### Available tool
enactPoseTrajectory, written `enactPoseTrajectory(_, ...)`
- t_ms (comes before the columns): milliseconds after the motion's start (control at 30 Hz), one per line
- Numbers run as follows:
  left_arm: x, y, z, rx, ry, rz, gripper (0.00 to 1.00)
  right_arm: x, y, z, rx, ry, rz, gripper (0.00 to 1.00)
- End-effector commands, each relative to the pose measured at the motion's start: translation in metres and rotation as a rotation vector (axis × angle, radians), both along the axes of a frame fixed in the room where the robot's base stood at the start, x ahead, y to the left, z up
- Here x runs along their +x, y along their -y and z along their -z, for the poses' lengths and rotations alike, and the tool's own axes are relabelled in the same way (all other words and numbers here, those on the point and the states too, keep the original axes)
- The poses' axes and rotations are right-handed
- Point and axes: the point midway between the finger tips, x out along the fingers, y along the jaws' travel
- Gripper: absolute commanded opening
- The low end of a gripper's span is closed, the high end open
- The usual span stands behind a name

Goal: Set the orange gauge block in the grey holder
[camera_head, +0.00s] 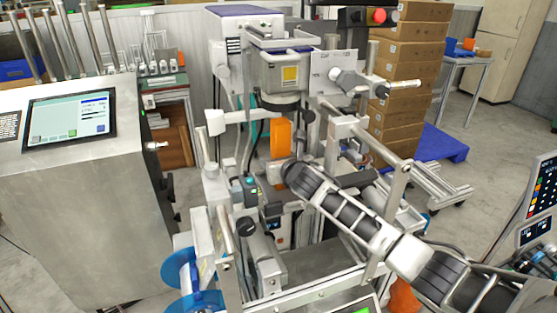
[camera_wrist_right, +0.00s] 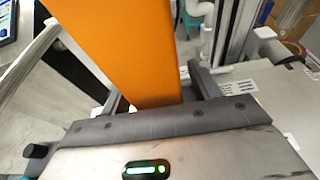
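The orange gauge block (camera_head: 281,138) stands upright in front of the grey machine in the head view. In the right wrist view the block (camera_wrist_right: 128,45) fills the upper middle, and its lower end lies between the dark fingers. My right gripper (camera_head: 290,165) reaches in from the lower right and appears shut on the lower part of the block; the fingers also show in the right wrist view (camera_wrist_right: 160,98). I cannot pick out the grey holder with certainty among the grey machine parts. My left gripper is not in view.
The grey machine (camera_head: 284,72) with rods and brackets crowds the middle. Blue reels (camera_head: 181,272) sit at its lower left. A grey console with a screen (camera_head: 70,115) stands at left. Stacked cardboard boxes (camera_head: 408,75) stand behind at right. Open floor lies between the machine and the boxes.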

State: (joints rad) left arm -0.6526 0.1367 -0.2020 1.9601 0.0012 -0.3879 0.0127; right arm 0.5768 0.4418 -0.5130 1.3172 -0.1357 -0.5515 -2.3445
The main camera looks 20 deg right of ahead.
Motion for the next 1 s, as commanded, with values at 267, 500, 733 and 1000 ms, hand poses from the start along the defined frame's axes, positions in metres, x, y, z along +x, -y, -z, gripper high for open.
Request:
enactPoseTrajectory(267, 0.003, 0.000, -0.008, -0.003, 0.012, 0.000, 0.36, -0.011, 0.000, -0.001, -0.003, -0.005, 0.000, 0.62)
enactPoseTrajectory(500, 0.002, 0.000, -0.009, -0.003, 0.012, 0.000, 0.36, -0.054, -0.003, -0.015, -0.004, -0.002, -0.003, 0.62)
enactPoseTrajectory(733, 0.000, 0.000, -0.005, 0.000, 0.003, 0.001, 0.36, -0.103, -0.006, -0.030, -0.004, -0.002, -0.003, 0.62)
enactPoseTrajectory(1000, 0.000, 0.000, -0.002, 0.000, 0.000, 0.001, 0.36, -0.144, -0.008, -0.044, -0.002, 0.000, -0.002, 0.62)
